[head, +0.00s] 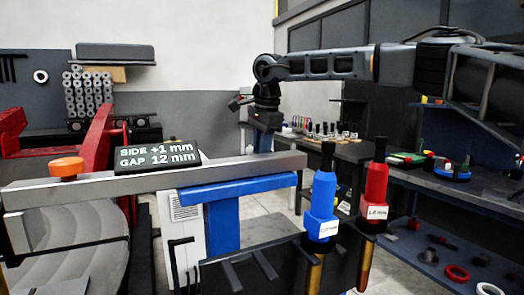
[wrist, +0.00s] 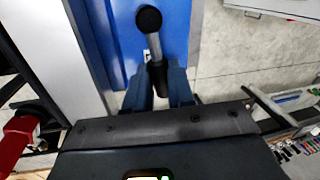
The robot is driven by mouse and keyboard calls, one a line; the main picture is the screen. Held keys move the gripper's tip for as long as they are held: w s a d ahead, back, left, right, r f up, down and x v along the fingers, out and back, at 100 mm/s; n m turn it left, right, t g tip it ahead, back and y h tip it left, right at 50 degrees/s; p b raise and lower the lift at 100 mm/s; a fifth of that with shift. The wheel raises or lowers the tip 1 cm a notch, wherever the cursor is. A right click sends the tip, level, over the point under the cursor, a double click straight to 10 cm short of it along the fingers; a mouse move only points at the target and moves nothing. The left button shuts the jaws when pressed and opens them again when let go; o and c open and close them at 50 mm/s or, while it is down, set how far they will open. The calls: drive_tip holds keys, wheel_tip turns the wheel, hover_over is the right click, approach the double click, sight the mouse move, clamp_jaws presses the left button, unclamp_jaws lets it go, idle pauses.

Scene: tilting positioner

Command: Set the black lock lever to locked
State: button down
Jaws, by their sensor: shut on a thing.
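In the wrist view the lock lever (wrist: 154,45) has a round black knob, a grey shaft and a black lower part, against a blue panel. My gripper (wrist: 160,88) is shut on the lever's black lower part, one finger on each side. The knob points toward the top of the wrist view, leaning slightly left. In the head view my gripper (head: 262,122) points down behind the long grey beam (head: 235,163). The lever cannot be made out there. I cannot tell from these frames which lever position is the locked one.
A display (head: 158,154) on the beam reads SIDE +1 mm, GAP 12 mm. An orange knob (head: 66,168) sits at the beam's left. Blue (head: 322,200) and red (head: 375,190) handled tools stand upright in front. A workbench (head: 450,185) is at the right.

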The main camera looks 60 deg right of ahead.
drive_tip(key=shift+s+a+m, duration=0.15)
drive_tip(key=shift+s+m, duration=0.2)
drive_tip(key=shift+m, duration=0.55)
drive_tip(key=c, duration=1)
unclamp_jaws()
drive_tip(key=shift+o, duration=0.2)
drive_tip(key=shift+b, duration=0.3)
wheel_tip(320, 180, up, 8)
drive_tip(key=s, duration=0.1)
drive_tip(key=shift+s+a+f+b, duration=0.15)
drive_tip(key=shift+a+b, duration=0.2)
drive_tip(key=shift+a, duration=0.05)
